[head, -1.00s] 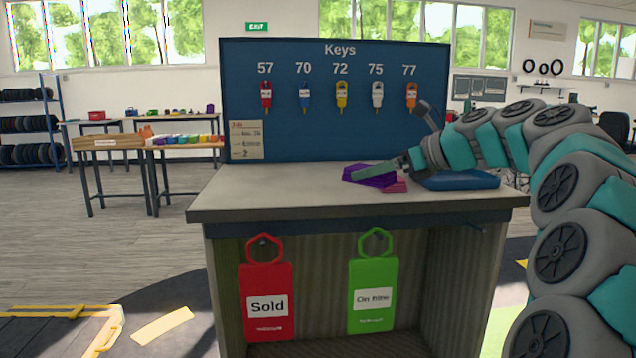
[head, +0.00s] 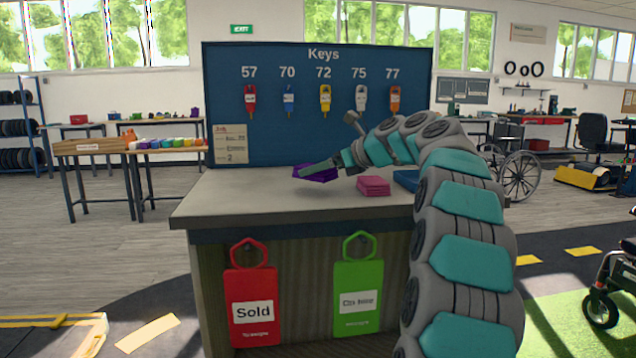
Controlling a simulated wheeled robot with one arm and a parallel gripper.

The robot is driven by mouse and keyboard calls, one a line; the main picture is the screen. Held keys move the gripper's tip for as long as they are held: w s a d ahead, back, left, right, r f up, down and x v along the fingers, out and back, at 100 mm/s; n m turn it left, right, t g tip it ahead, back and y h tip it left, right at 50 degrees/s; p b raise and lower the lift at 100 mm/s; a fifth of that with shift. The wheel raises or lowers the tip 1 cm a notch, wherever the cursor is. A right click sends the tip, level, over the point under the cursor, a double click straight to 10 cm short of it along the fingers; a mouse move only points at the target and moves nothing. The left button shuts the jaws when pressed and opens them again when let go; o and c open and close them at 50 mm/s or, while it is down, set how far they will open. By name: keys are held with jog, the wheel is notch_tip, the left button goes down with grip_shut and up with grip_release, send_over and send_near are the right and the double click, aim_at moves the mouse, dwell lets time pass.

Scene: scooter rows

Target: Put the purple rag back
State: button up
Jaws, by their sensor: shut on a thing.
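The purple rag (head: 316,174) is over the counter top (head: 250,200), left of the pink folded cloths (head: 373,186) and apart from them. My gripper (head: 318,167) is shut on the purple rag, with my arm reaching in from the right. I cannot tell whether the rag's underside touches the counter. The pink cloths lie stacked on the counter. A blue tray (head: 406,179) lies to their right, partly hidden by my arm.
The blue key board (head: 300,140) with hanging keys stands behind the counter. A red Sold tag (head: 250,283) and a green tag (head: 357,270) hang on its front. A table with a row of coloured items (head: 165,143) stands at left. The counter's left part is clear.

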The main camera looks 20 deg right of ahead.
aim_at(318, 193)
jog(key=shift+f+b, duration=0.4)
jog(key=shift+f, duration=1.35)
jog(key=shift+a+f, duration=0.1)
jog(key=o, duration=1.3)
jog(key=v, duration=1.2)
